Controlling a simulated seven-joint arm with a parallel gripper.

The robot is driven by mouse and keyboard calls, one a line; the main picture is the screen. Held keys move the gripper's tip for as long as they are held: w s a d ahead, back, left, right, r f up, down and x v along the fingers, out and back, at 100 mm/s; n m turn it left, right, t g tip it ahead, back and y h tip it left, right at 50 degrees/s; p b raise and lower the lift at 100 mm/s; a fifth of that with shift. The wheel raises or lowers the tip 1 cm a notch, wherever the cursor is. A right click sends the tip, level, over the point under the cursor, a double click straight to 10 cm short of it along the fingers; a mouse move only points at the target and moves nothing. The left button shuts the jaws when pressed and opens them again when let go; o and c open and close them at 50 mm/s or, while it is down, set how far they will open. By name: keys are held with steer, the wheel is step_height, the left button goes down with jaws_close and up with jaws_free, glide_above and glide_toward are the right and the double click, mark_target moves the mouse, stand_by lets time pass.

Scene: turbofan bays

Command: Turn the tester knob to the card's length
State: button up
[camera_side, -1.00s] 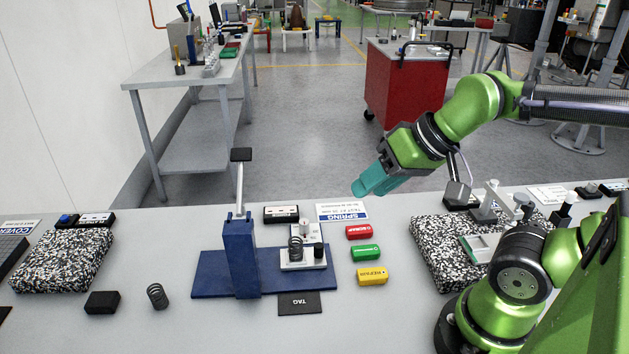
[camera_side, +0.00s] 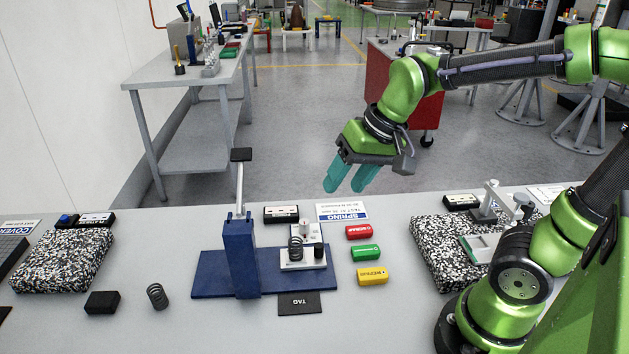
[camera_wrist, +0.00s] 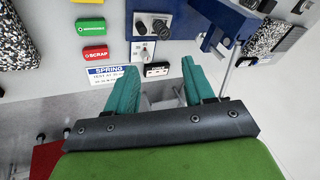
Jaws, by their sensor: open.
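The blue spring tester (camera_side: 240,258) stands on the bench with its lever raised. Its light plate (camera_side: 290,266) carries a dark coil spring (camera_side: 296,248) and a short black knob-like cylinder (camera_side: 319,250). Behind them is a small white dial panel (camera_side: 305,231), also in the wrist view (camera_wrist: 136,52); its setting is too small to read. The white SPRING card (camera_side: 342,212) lies behind the tester; in the wrist view the card (camera_wrist: 109,74) reads "TEST AT" and a blurred length. My gripper (camera_side: 346,186) is open and empty, above and behind the card, touching nothing.
Red (camera_side: 359,232), green (camera_side: 365,252) and yellow (camera_side: 372,276) blocks lie right of the tester. A black display box (camera_side: 281,214) sits behind it. The tester's raised lever (camera_side: 240,180) stands up on the left. A loose spring (camera_side: 157,296) lies front left.

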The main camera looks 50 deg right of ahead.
mark_target(304, 221)
steer(key=w+d+f+m+g+h, duration=0.1)
steer(key=w+d+f+m+g, duration=0.2)
steer(key=w, duration=0.4)
steer(key=w+d+f+m+g+h, duration=0.1)
steer(key=w+d+m+g, duration=0.1)
steer(key=w+m, duration=0.45)
steer(key=shift+n, duration=0.45)
steer(key=f, duration=1.1)
steer(key=w+f, duration=0.1)
steer(key=f, duration=0.5)
steer(key=shift+w, duration=0.1)
jaws_close()
